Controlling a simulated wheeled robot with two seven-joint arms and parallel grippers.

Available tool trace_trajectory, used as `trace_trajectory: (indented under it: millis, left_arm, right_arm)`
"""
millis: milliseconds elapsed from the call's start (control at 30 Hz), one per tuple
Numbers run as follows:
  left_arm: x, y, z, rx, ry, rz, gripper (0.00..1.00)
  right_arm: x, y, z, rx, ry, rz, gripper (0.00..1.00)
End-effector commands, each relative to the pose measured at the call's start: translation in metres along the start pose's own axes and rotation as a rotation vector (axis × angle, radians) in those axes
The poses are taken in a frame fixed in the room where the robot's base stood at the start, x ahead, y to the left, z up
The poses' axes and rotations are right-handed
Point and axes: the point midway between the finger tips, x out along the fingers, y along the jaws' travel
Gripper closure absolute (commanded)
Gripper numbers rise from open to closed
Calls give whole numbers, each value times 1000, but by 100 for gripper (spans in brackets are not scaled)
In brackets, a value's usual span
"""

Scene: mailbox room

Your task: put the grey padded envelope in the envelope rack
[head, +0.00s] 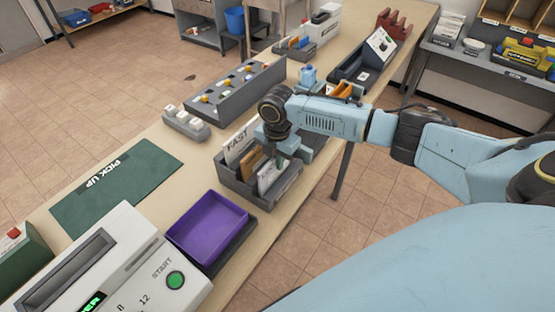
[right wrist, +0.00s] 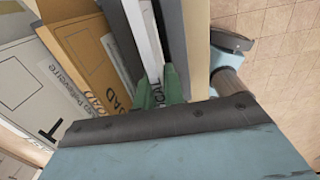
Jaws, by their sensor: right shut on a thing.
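The grey envelope rack (head: 233,180) stands on the table, with a white "FAST" card, brown envelopes and a pale card in it. My right gripper (head: 272,157) points down into the rack. In the right wrist view its green fingertips (right wrist: 159,86) are shut on a thin pale-grey flat thing (right wrist: 147,40), seen edge-on. It appears to be the grey padded envelope, but its face is hidden. It stands upright among the rack's contents, beside a brown envelope (right wrist: 90,60). I cannot tell whether it touches the rack's bottom. My left gripper is not in view.
A purple tray (head: 207,228) and a machine with a green START button (head: 175,281) are at the near left. A green "PICK UP" mat (head: 115,187) lies behind them. A grey box with knobs (head: 240,90) and a second rack (head: 350,72) stand farther back.

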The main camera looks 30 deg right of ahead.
Motion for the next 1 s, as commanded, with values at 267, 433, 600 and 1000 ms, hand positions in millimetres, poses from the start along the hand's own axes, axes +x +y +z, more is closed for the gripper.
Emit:
trace_trajectory:
  millis: [267,433,600,1000]
  left_arm:
    - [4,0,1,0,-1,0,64]
    - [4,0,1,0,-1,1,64]
    - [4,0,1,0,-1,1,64]
    - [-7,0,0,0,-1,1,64]
  right_arm:
    - [19,-6,-6,-5,5,-20,100]
    - [19,-6,-7,-6,6,-19,70]
    - [19,-6,-7,-6,6,-19,66]
    - [9,-6,-6,-4,7,-20,64]
